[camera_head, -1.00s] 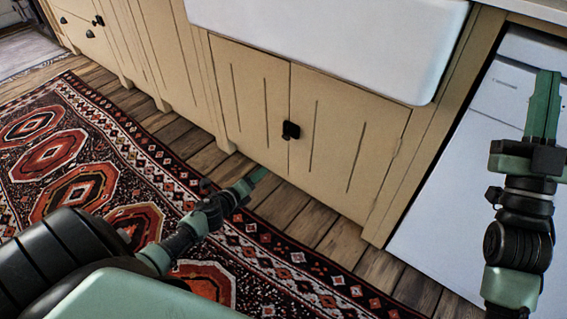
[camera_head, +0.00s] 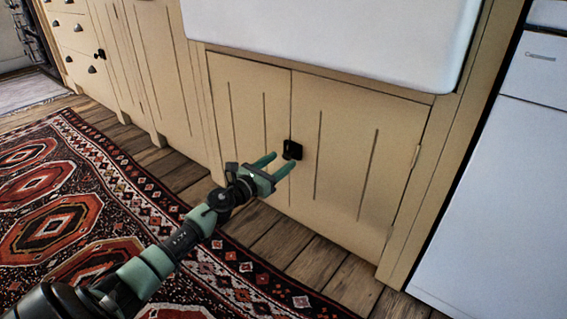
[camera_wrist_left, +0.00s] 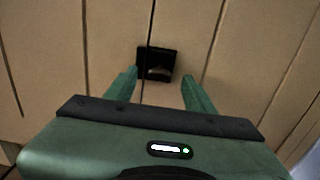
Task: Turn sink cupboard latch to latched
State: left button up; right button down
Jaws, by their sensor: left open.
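The sink cupboard has two cream plank doors (camera_head: 340,150) below a white sink. Its small black latch (camera_head: 292,149) sits at the seam between the doors, near mid-height. My left gripper (camera_head: 280,165) is open, with its green fingers pointing at the latch from just below and in front. In the left wrist view the latch (camera_wrist_left: 157,64) lies ahead of the gap between the two fingertips (camera_wrist_left: 160,76), nearer the left finger. The fingers do not appear closed on it; whether a fingertip touches it I cannot tell. Both doors look shut. My right gripper is out of view.
The white sink (camera_head: 330,40) overhangs the doors. A white appliance (camera_head: 510,170) stands to the right. More cream cupboards (camera_head: 140,70) run to the left. A patterned red rug (camera_head: 70,200) covers the plank floor (camera_head: 290,245) in front.

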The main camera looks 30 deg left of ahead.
aim_at(289, 155)
pick_arm(q)
jog(key=shift+w+d, duration=0.1)
jog(key=shift+w, duration=1.05)
grip_shut()
